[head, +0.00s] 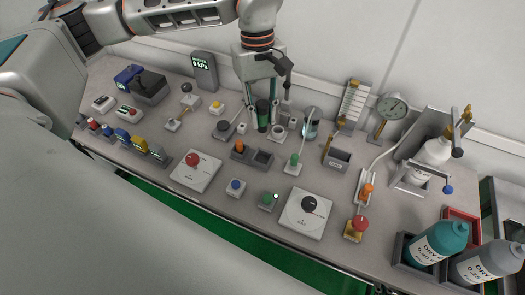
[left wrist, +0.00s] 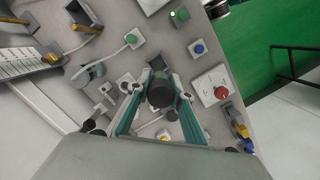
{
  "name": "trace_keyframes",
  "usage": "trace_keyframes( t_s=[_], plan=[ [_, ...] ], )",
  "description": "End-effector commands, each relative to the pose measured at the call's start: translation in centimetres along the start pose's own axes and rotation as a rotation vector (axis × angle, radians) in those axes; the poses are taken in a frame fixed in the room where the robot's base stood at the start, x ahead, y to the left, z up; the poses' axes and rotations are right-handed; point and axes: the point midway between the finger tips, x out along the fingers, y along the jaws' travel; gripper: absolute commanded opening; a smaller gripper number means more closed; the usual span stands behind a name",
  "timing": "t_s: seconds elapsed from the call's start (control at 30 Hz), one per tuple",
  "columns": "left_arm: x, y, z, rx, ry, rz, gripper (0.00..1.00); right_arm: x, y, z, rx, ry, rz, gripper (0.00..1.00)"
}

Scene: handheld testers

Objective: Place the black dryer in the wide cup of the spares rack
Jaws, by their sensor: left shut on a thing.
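My left gripper (head: 265,118) hangs upright over the back middle of the bench. In the left wrist view, my left gripper (left wrist: 162,78) is shut on the black dryer (left wrist: 160,94), a dark cylinder seen end-on between its fingertips. In the head view the dryer (head: 263,114) shows as a dark upright shape, partly hidden by the fingers. A small light holder with a round cup (head: 279,132), likely part of the spares rack, stands just right of the dryer. A small square holder (left wrist: 125,83) shows beside the fingers in the wrist view. My right gripper is out of view.
Large bottles (head: 438,243) fill the right corner. A wall runs behind.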

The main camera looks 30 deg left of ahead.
Motion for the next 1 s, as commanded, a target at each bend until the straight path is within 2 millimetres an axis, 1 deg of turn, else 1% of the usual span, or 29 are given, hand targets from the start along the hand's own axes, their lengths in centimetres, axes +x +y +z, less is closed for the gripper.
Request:
trace_keyframes(
  t_s=[0.03,0.1,0.2,0.3,0.4,0.63,0.87,1.0],
  plan=[
    [1.4,-0.1,-0.1,-0.001,-0.005,-0.004,0.0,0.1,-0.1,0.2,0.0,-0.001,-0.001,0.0],
    [3.1,-0.1,-0.4,-0.001,-0.004,-0.003,0.0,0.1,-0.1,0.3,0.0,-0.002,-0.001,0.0],
    [5.5,-0.1,-0.7,-0.001,-0.004,-0.002,0.0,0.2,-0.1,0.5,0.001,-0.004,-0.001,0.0],
    [7.3,0.0,-1.1,-0.002,-0.003,-0.001,0.0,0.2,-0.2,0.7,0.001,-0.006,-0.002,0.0],
    [8.6,0.0,-1.3,-0.002,-0.002,0.0,0.0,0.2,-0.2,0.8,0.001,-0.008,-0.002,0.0],
    [9.9,0.0,-1.5,-0.002,-0.001,0.0,0.0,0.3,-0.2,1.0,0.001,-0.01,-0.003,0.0],
    [13.1,0.0,-1.9,-0.002,-0.002,0.0,0.0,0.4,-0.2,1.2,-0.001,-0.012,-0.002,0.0],
    [13.4,0.1,-2.1,-0.002,0.001,0.002,0.0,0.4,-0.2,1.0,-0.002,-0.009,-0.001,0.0]
  ],
)
